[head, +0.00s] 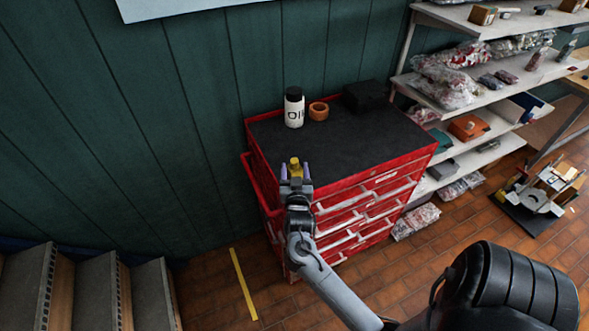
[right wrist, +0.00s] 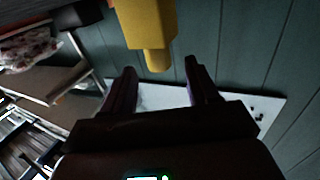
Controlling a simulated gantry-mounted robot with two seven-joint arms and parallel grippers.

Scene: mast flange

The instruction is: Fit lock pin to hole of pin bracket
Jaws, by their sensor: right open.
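A yellow piece (head: 295,163), which may be the lock pin, shows at the near left edge of the red tool cabinet's top. In the right wrist view the yellow piece (right wrist: 149,25) is a thick block with a narrower stub, entering from the top edge of the picture. My right gripper (head: 296,172) is open, its two fingers spread on either side of the yellow piece in the head view. In the right wrist view the stub reaches toward the gap between the fingertips (right wrist: 160,68); I see no grip on it. I cannot make out the pin bracket or its hole. My left gripper is not in view.
The red cabinet (head: 374,180) has a black top with a white bottle (head: 294,108), an orange ring (head: 318,111) and a black box (head: 364,96) at the back. Loaded shelves (head: 470,105) stand right. Grey steps (head: 91,292) are lower left. The green wall (head: 170,110) is close behind.

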